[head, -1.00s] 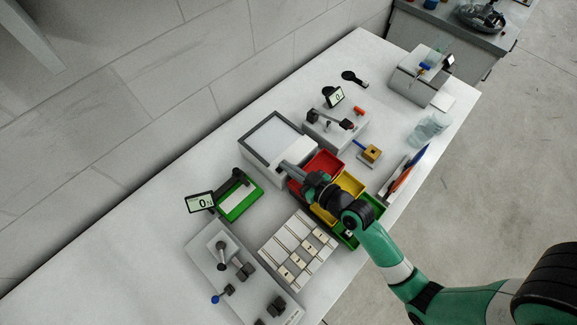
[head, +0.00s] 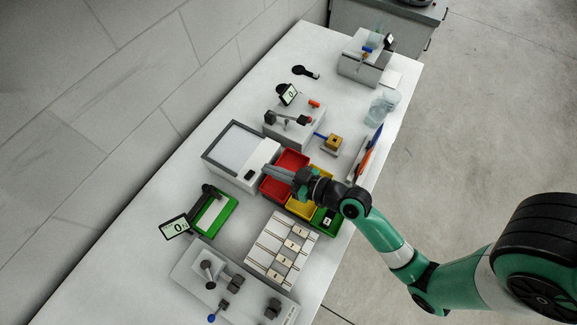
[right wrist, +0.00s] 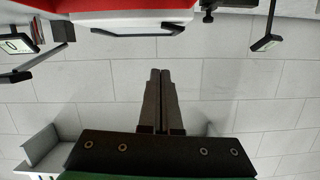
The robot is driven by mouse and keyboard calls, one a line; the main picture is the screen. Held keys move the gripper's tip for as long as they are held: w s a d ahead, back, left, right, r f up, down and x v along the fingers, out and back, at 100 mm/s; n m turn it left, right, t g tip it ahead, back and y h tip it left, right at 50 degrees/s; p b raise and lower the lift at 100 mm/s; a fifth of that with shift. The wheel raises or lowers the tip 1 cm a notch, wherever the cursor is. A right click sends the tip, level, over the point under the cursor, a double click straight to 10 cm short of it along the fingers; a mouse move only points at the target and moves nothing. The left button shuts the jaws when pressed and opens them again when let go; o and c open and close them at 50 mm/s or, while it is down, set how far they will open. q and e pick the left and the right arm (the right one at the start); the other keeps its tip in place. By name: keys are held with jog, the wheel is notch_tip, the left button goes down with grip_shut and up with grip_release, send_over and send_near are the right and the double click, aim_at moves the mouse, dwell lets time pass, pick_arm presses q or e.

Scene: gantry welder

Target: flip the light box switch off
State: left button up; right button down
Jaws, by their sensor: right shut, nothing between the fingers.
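The light box (head: 234,147) is a white box with a pale panel in a grey frame, left of the coloured bins in the head view. Its small black switch (head: 249,175) shows on its front face; its on or off position is too small to tell. My right gripper (head: 267,170) is shut and empty, its tips just right of the switch and apparently a little short of it. In the right wrist view the shut fingers (right wrist: 159,74) point toward the wall, and no switch can be made out. My left gripper is not in view.
A red bin (head: 291,160), a yellow bin (head: 297,207) and a green bin (head: 326,220) stand by my right gripper. A green scale (head: 213,213) and a slotted white tray (head: 267,253) are nearer. A device with a small display (head: 289,94) stands behind the light box.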

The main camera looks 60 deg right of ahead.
jog(key=v, duration=0.5)
jog(key=shift+d, duration=0.1)
dwell(0.3)
